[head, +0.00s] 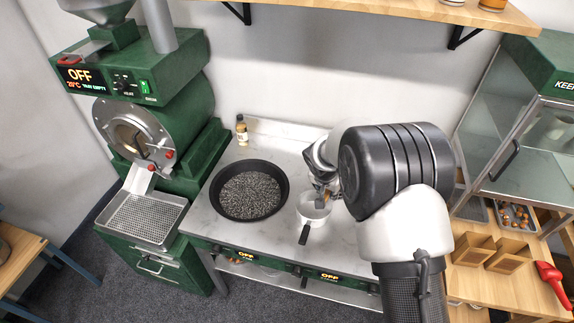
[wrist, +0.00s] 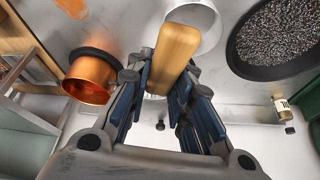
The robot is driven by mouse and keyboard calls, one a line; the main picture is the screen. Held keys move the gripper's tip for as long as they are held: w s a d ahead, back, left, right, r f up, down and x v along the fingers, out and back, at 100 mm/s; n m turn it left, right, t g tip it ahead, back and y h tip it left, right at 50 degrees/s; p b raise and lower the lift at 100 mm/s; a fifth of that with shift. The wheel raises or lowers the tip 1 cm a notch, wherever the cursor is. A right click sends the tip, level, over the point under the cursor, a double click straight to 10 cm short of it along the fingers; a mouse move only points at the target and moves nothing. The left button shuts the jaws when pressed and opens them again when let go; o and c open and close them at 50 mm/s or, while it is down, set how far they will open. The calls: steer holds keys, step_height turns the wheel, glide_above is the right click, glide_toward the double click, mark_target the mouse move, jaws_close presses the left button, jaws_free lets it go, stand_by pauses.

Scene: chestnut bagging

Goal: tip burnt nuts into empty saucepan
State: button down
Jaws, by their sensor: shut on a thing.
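My gripper (wrist: 163,86) is shut on a smooth wooden piece (wrist: 176,52), rounded at its end, like a handle or a small wooden vessel; I cannot tell which. In the head view my gripper (head: 324,190) hangs low over the white saucepan (head: 314,213), which stands on the steel counter with its black handle toward the front. The saucepan's pale round rim also shows behind the wooden piece in the wrist view (wrist: 207,20). My gripper and the held piece hide part of the saucepan. I cannot make out any burnt nuts.
A wide black pan (head: 283,197) of dark grains sits left of the saucepan. A copper pot (wrist: 89,82) stands close by in the wrist view. A small bottle (head: 242,131) is at the counter's back. Wooden boxes (head: 474,248) and a red scoop (head: 551,276) are on the right.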

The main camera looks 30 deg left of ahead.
steer(key=s+a+r+p, duration=0.1)
steer(key=s+a+p, duration=0.15)
steer(key=a, duration=0.35)
steer(key=s+a+p, duration=0.2)
steer(key=a+p, duration=0.2)
steer(key=a, duration=0.2)
steer(key=d+f+m+t+y+b, duration=0.6)
steer(key=d+f+y+b, duration=0.8)
steer(key=b, duration=2.5)
steer(key=shift+s+d+f+m+t+y, duration=0.3)
steer(key=shift+f+m+y, duration=0.55)
steer(key=shift+y, duration=2.45)
steer(key=shift+w+a+r, duration=0.1)
steer(key=shift+r, duration=0.05)
